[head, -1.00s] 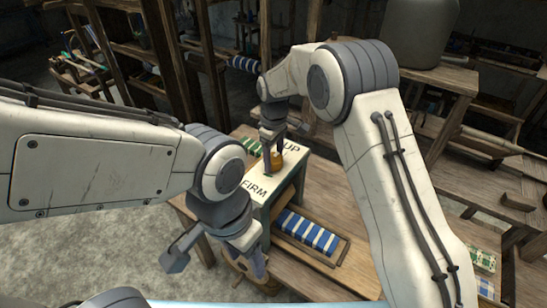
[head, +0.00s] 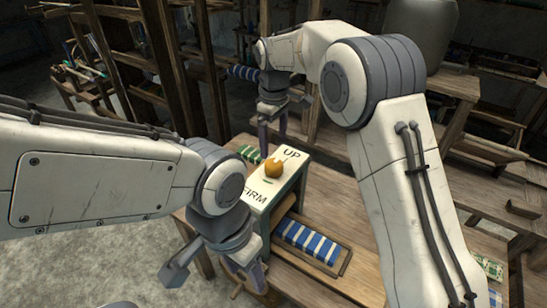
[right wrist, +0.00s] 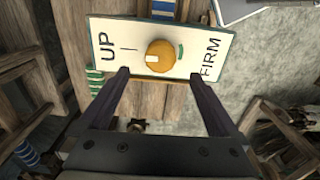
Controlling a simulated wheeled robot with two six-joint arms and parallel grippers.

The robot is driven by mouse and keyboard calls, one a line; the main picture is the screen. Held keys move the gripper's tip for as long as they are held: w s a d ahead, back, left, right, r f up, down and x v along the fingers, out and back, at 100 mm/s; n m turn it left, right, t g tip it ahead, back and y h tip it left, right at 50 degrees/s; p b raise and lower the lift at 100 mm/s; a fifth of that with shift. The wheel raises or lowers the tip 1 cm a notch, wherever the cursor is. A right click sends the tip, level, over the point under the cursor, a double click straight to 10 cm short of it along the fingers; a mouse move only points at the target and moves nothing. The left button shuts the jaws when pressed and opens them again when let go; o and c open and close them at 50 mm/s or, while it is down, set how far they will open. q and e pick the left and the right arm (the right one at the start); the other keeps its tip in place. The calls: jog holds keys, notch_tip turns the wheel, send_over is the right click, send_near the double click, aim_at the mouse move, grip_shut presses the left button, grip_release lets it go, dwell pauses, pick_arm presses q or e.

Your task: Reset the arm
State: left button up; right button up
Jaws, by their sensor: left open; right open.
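The orange knob (head: 274,167) sits on a pale panel (head: 287,178) lettered UP and FIRM. In the right wrist view the knob (right wrist: 160,55) has a white mark on its side towards UP, and a green mark shows on the panel near FIRM. My right gripper (head: 273,150) is open and empty, above and behind the knob, apart from it. Its fingers also show in the right wrist view (right wrist: 165,85), spread with the knob beyond them. My left gripper (head: 218,282) is open and empty, low in front of the panel.
A wooden tray with a blue-and-white striped roll (head: 308,241) lies right of the panel. A green striped piece (head: 249,153) is at its left. Wooden loom posts (head: 165,60) stand behind. My right arm spans the right side.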

jog(key=shift+r, duration=1.1)
